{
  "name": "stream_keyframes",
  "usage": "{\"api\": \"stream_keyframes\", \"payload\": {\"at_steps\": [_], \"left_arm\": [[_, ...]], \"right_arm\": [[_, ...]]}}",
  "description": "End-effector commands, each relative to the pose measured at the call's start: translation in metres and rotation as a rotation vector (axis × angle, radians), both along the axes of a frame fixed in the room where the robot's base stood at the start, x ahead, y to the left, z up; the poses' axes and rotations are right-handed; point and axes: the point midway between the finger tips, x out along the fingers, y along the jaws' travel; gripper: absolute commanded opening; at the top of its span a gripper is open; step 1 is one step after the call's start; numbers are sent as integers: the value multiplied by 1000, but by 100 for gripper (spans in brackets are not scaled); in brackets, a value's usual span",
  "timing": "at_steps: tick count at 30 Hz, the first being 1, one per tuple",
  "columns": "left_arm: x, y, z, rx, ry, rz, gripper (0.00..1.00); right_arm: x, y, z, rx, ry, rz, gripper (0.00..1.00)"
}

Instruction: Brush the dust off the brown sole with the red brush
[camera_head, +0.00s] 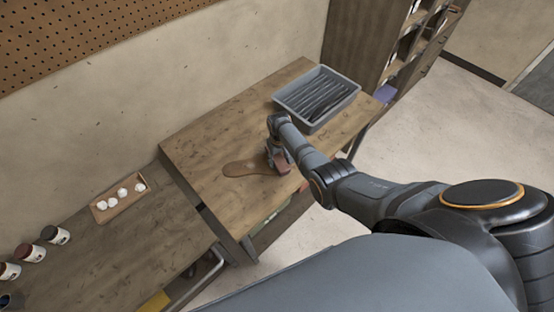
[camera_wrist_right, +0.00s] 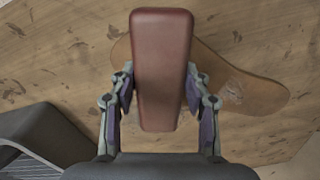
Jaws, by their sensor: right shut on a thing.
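The brown sole (camera_head: 246,168) lies flat on the wooden table, and its right end is hidden behind my right gripper in the head view. My left gripper is not in view.
A grey tray (camera_head: 350,92) with dark strips stands behind my right gripper on the same table (camera_head: 195,148). A lower bench on the left holds a small wooden tray (camera_head: 101,214) with white pieces and several jars (camera_head: 30,253). The table left of the sole is clear.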

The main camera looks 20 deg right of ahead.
Motion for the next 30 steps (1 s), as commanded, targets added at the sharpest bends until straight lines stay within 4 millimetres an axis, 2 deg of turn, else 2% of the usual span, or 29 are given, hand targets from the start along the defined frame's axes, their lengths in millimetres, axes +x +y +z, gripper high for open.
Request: {"api": "stream_keyframes", "payload": {"at_steps": [9,17,25,30], "left_arm": [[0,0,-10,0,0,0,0],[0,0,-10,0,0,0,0],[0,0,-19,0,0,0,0],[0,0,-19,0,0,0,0]], "right_arm": [[8,28,-2,2,-1,1,23],[9,34,-2,2,-1,1,23],[15,57,-1,3,-1,2,23],[16,61,1,1,-1,1,23]]}}
